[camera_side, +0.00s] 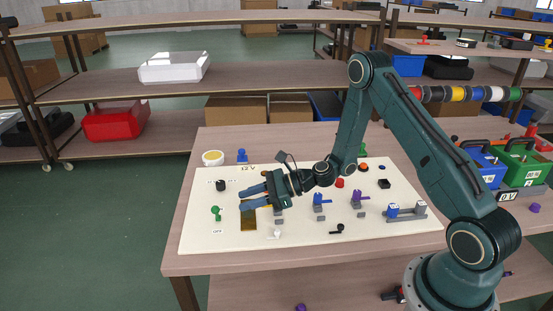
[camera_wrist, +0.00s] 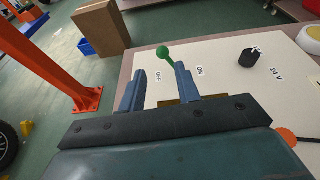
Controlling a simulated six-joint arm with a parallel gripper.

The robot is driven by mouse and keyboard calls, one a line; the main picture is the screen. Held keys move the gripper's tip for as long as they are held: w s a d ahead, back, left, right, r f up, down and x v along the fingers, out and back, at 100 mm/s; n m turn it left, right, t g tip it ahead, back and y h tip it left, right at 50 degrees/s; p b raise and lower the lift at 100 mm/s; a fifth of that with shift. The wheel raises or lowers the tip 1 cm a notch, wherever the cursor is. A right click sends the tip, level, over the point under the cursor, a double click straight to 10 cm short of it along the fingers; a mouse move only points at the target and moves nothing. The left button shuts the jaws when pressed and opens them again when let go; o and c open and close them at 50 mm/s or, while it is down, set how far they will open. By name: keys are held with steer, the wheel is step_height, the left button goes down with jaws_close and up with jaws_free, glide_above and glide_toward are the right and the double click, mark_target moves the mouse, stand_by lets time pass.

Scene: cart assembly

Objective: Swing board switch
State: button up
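The switch has a green ball-topped lever (camera_side: 217,211) on the left part of the white board (camera_side: 345,232). In the wrist view the green knob (camera_wrist: 163,52) stands beyond my fingertips, and its stem runs down behind the right finger. An OFF label (camera_wrist: 158,76) is left of the stem and an ON label (camera_wrist: 200,70) is right of it. My gripper (camera_side: 243,198) is open, its two blue fingers (camera_wrist: 158,76) apart and pointing toward the lever. I see nothing held. A brass plate (camera_side: 248,222) lies under the fingers, partly hidden; the lever's base is also hidden.
A black knob (camera_side: 221,185) stands on the board behind the lever, marked 24 V in the wrist view (camera_wrist: 248,57). A yellow-and-white round container (camera_side: 213,158) sits at the table's back left. Blue and purple switches (camera_side: 319,200) stand right of my gripper. The board's front-left corner is clear.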

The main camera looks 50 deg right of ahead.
mark_target(216, 213)
steer(key=shift+w+d+f+m, duration=0.1)
steer(key=shift+d+f+m, duration=0.05)
steer(key=shift+f+m, duration=0.15)
steer(key=shift+x, duration=4)
steer(key=shift+c, duration=0.2)
steer(key=shift+d+r, duration=0.1)
steer(key=shift+r, duration=0.05)
steer(key=c, duration=0.5)
